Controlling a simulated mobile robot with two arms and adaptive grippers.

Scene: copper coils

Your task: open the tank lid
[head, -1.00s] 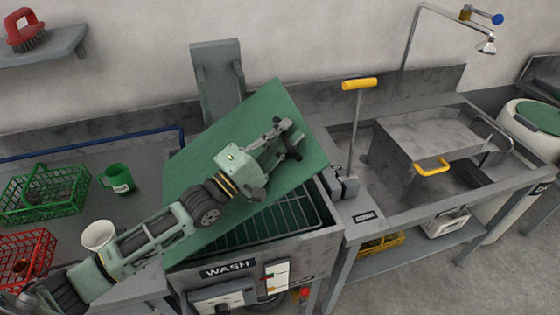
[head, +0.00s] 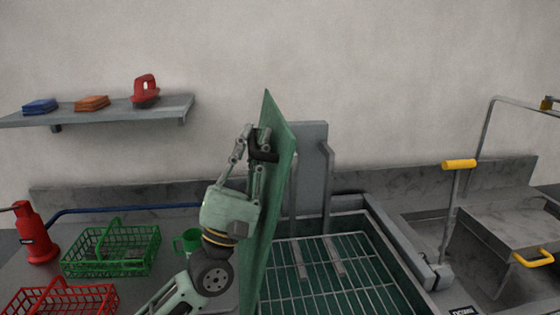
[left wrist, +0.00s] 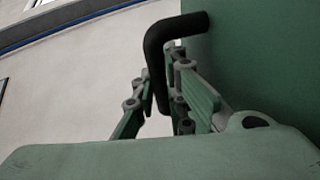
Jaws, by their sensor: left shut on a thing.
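The green tank lid (head: 267,215) stands nearly upright, seen almost edge-on in the head view, at the left side of the wash tank (head: 377,238). The tank is uncovered and its wire rack (head: 325,275) shows inside. My left gripper (head: 256,150) is shut on the lid's black handle (head: 266,154), on the lid's left face. In the left wrist view the handle (left wrist: 155,62) passes between the fingers, and the lid (left wrist: 255,60) fills the right side. My right gripper is not in view.
A green crate (head: 110,250), a red crate (head: 60,300), a green mug (head: 188,241) and a red bottle (head: 36,236) stand on the left counter. A shelf (head: 110,113) hangs above. A yellow-handled lever (head: 458,166) stands right of the tank.

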